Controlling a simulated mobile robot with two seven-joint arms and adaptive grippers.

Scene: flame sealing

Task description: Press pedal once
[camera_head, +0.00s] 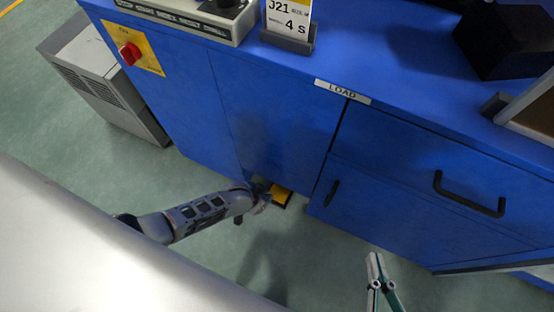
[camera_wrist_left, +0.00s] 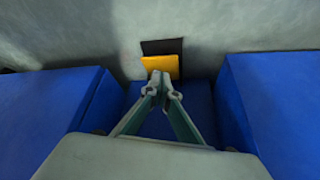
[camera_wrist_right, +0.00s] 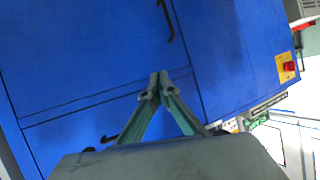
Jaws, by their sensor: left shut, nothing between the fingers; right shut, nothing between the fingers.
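The pedal (camera_head: 281,194) is a yellow plate on a black base, low on the floor at the foot of the blue cabinet. It also shows in the left wrist view (camera_wrist_left: 160,66), just beyond the fingertips. My left gripper (camera_wrist_left: 161,77) is shut and empty, its tips at the pedal's near edge in that view; I cannot tell whether they touch it. In the head view my left arm reaches down to the pedal and partly hides it. My right gripper (camera_head: 373,258) is shut and empty, apart from the pedal, and faces the cabinet in the right wrist view (camera_wrist_right: 158,78).
The blue cabinet (camera_head: 270,115) has a LOAD label, a black drawer handle (camera_head: 469,194) and a red knob (camera_head: 130,53). A card reading 4 S (camera_head: 290,18) stands on top. A grey vented box (camera_head: 100,80) is at left. Green floor (camera_head: 300,265) is open in front.

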